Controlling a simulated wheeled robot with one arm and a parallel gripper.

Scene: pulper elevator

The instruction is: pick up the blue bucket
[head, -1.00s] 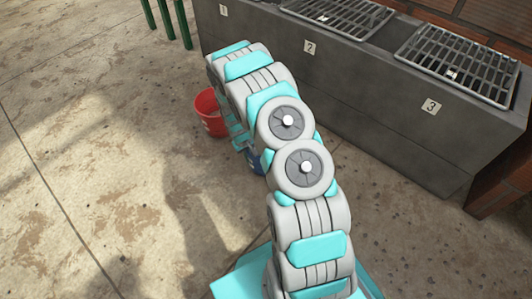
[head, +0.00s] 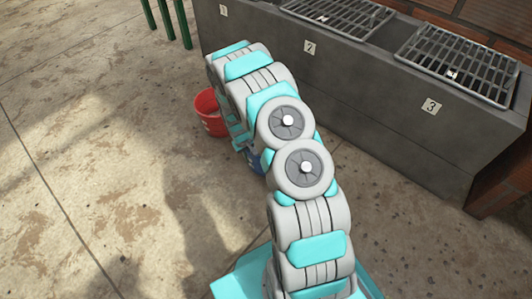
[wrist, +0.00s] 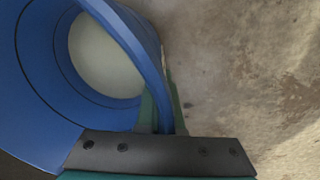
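The blue bucket (wrist: 35,75) fills the left of the wrist view, seen from above into its pale inside bottom. Its blue handle (wrist: 140,45) arches down to my gripper (wrist: 163,110). The two greenish fingers stand close on either side of the blue handle, and the gripper looks shut on it. In the head view only a small part of the blue bucket (head: 255,161) shows beside my arm. The rest of it is hidden behind the arm. I cannot tell whether the bucket touches the floor.
A red bucket (head: 211,113) stands on the concrete floor just left of my arm. A long grey trough (head: 390,130) with metal grates and number plates runs along the brick wall at right. Green posts (head: 167,20) stand at the top left. The floor at left is clear.

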